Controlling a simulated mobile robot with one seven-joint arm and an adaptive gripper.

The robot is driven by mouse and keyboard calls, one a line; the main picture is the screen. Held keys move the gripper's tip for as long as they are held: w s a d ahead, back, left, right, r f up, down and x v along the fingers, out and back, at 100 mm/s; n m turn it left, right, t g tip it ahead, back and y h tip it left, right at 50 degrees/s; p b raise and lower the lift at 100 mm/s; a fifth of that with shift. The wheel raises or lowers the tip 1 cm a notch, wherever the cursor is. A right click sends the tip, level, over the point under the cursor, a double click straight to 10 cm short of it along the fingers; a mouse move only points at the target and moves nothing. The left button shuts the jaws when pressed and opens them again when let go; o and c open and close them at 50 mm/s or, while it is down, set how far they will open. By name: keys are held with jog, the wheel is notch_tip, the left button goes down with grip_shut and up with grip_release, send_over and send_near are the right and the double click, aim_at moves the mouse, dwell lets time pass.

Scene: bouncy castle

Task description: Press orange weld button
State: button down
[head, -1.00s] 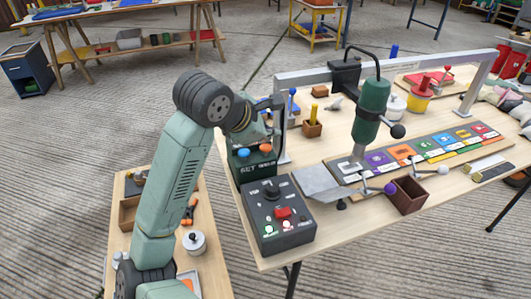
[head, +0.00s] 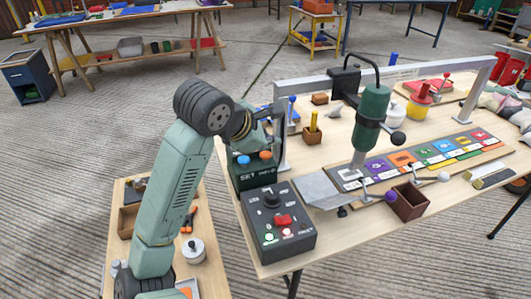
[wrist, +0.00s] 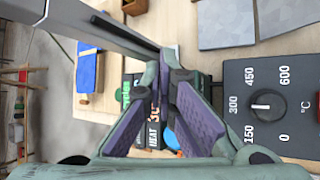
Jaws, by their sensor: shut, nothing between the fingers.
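The orange button (head: 265,155) sits on top of a small dark green box (head: 252,178) with white lettering, at the left end of the workbench in the head view. A blue button (head: 243,160) is to its left; part of a blue round shape (wrist: 171,139) shows between the fingers in the wrist view. My gripper (head: 266,126) is just above and behind the buttons, fingers shut and empty. I cannot tell if it touches anything. In the wrist view my gripper (wrist: 165,62) covers much of the box, and I cannot make out the orange button.
A black control box (head: 279,222) with a knob and red switch stands in front of the green box. A green heat tool (head: 370,118) hangs from a grey frame (head: 284,120) on the right.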

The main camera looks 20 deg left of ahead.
aim_at(268, 155)
jog(key=shift+f+b, duration=0.25)
jog(key=shift+b, duration=0.15)
jog(key=shift+f+b, duration=0.25)
jog(key=shift+b, duration=0.25)
jog(key=shift+f+b, duration=0.8)
jog(key=shift+b, duration=0.15)
dwell(1.1)
jog(key=shift+r, duration=0.1)
jog(key=shift+r+p, duration=0.5)
jog(key=shift+r, duration=0.65)
jog(key=shift+r, duration=0.1)
jog(key=shift+r+p, duration=1.15)
jog(key=shift+r, duration=1.3)
